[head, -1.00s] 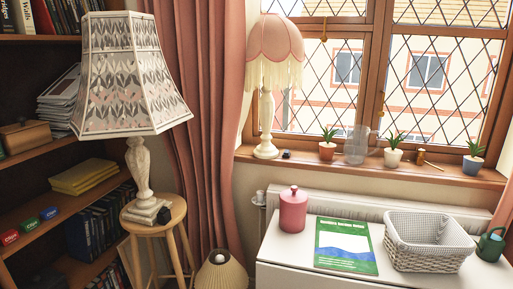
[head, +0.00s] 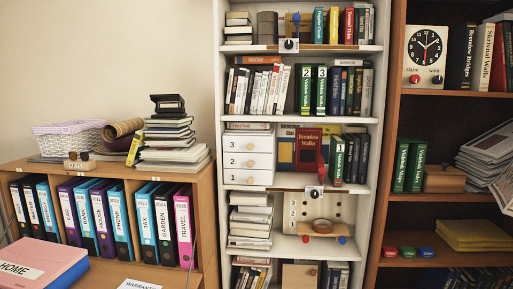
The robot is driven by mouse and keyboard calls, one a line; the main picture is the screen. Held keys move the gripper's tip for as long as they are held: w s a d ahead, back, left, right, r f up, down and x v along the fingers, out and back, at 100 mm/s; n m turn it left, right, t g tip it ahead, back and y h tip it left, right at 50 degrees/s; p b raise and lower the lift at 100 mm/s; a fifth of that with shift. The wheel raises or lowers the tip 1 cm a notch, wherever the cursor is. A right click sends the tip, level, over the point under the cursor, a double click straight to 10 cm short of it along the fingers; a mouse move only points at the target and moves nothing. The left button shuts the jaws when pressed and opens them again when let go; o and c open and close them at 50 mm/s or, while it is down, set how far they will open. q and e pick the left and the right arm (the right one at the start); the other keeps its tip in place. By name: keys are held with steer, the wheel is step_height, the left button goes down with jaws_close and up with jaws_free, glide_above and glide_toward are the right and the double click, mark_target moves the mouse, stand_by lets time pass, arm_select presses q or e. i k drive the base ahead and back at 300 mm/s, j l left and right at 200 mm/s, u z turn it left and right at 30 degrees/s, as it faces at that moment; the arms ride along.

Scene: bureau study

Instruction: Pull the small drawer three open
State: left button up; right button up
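A small white drawer unit stands on a shelf of the white bookcase (head: 377,100) in the head view. Its drawers are stacked and labelled 3, 2 and 1 from top to bottom, each with a round wooden knob. Small drawer three (head: 247,144) is the top one and looks shut, flush with drawer two (head: 247,161) and drawer one (head: 247,177). Books lie flat on top of the unit. Neither of my grippers is in view.
A low wooden cabinet (head: 205,255) with coloured binders stands left of the bookcase, with a white-purple basket (head: 68,138) and stacked books on top. A pink HOME box file (head: 40,265) is at lower left. A dark-backed wooden bookcase with a clock (head: 425,57) is on the right.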

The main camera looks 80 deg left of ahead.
mark_target(230, 143)
steer(key=u, duration=2.55)
